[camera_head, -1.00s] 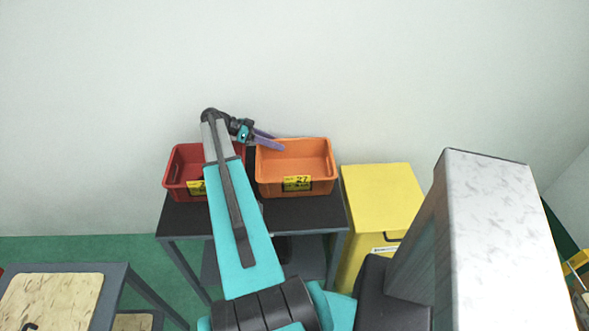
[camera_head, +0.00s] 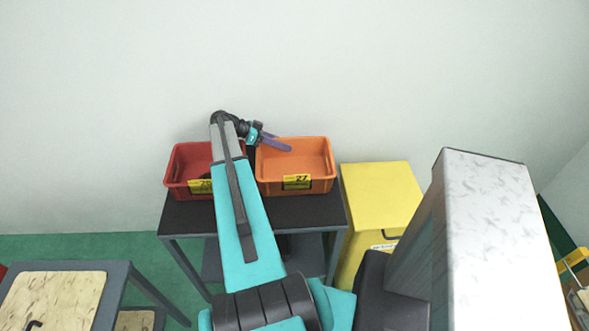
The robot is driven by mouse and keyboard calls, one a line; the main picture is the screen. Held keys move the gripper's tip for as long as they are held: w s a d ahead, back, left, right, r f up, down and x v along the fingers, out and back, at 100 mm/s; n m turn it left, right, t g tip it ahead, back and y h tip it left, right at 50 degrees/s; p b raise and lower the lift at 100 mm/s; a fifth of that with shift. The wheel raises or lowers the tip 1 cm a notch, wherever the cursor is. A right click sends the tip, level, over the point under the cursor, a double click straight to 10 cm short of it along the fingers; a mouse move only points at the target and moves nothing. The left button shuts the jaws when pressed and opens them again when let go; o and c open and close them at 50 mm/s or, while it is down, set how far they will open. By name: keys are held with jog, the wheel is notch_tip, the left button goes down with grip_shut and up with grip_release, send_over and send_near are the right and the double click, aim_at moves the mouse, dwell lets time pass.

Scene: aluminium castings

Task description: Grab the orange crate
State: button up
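The orange crate (camera_head: 318,178) stands upright on a dark-topped table (camera_head: 245,215), on its right half. It looks empty and has a yellow label marked 27 on its front. My gripper (camera_head: 280,144), with purple fingers, is over the left back part of the orange crate, reaching in from the left. I cannot tell whether the fingers touch the crate or hover above it, nor whether they are spread. Part of the crate's left back rim is hidden behind the gripper.
A red crate (camera_head: 183,163) stands just left of the orange one, partly hidden behind my arm. A yellow cabinet (camera_head: 383,190) is right of the table. A pale wall rises behind. Another table (camera_head: 55,298) with a wooden-looking top is at lower left.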

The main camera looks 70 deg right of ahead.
grip_shut()
jog(key=shift+r, duration=0.1)
dwell(0.3)
jog(key=shift+r+b, duration=0.65)
jog(key=shift+r, duration=0.45)
jog(key=s+a+r+b, duration=0.2)
jog(key=s+a+b, duration=0.2)
jog(key=s+a, duration=0.5)
jog(key=shift+s+a+r+b, duration=0.25)
jog(key=shift+s+r+b, duration=0.05)
jog(key=shift+s, duration=1.65)
